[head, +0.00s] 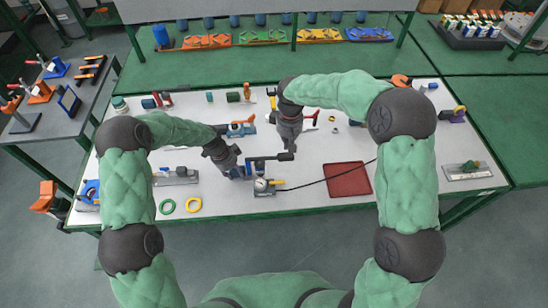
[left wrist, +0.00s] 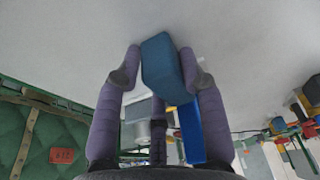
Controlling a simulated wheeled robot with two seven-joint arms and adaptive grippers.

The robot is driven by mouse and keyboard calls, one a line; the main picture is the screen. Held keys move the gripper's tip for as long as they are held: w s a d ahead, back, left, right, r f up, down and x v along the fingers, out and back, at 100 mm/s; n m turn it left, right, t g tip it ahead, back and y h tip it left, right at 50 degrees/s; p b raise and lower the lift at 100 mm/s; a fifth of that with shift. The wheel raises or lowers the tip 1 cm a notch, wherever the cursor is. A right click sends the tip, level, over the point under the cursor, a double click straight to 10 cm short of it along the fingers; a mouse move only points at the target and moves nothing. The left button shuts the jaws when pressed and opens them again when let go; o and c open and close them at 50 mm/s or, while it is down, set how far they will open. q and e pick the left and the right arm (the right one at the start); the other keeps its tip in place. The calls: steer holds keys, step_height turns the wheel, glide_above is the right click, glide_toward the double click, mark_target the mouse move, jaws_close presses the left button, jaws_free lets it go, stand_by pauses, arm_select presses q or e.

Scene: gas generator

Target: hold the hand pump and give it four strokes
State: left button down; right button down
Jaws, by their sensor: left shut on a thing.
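The hand pump (head: 256,168) stands near the front middle of the white-topped table, with a blue body and a dark lever (head: 270,158) reaching right. A round gauge (head: 261,185) with a yellow part sits at its front. My left gripper (head: 238,171) comes from the left and is shut on the pump's blue part. In the left wrist view, its two purple-grey fingers (left wrist: 160,70) flank that blue block (left wrist: 163,62). My right gripper (head: 290,148) is just above and behind the lever's right end. Its fingers are too small to show whether they grip it.
A black hose runs right from the pump, over the red tray (head: 348,180). A green ring (head: 167,206) and a yellow ring (head: 194,204) lie front left. Tools line the back of the table.

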arm_select(q)
steer(key=c, duration=0.7)
jaws_free()
steer(key=shift+o, duration=0.2)
steer(key=shift+r, duration=0.1)
steer(key=v, duration=1.1)
steer(key=shift+a+r, duration=0.15)
steer(key=shift+r, duration=0.2)
